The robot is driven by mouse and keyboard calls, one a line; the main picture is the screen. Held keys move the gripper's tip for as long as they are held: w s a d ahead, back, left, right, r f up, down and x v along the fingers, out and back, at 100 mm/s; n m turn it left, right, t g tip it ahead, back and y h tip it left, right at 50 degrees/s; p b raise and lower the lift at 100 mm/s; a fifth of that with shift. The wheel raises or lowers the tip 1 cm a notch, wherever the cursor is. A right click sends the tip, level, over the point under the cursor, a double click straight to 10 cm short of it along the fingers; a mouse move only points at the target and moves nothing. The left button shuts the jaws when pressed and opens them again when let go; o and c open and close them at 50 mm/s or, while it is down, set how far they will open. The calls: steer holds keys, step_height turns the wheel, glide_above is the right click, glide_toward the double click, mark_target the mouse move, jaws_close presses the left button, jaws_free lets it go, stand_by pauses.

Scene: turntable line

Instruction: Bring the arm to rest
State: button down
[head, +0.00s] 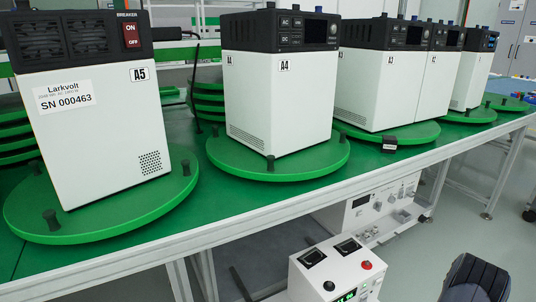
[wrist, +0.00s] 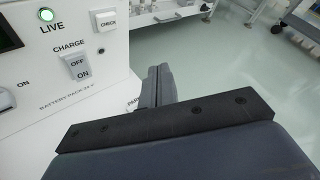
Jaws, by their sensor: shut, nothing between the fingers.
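My gripper (wrist: 158,74) shows in the wrist view with its two grey fingers together and nothing between them. It points forward past the right edge of a white panel box (wrist: 60,120). In the head view the fingers do not show.
A long green-topped bench (head: 200,226) bears white units A5 (head: 105,140) and A4 (head: 275,105) on green turntables, with more units further right. A white control box (head: 335,270) stands low in front. Open grey floor (head: 425,265) lies to its right.

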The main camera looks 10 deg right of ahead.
steer(key=shift+w+a, duration=0.1)
steer(key=shift+w, duration=0.05)
steer(key=w+b, duration=0.1)
steer(key=w, duration=0.1)
steer(key=w+a+b, duration=0.1)
steer(key=w, duration=0.1)
steer(key=shift+w+a+f+b, duration=0.1)
steer(key=shift+w+f+b, duration=0.1)
steer(key=shift+w+b, duration=0.15)
steer(key=r+p, duration=0.1)
steer(key=p, duration=0.2)
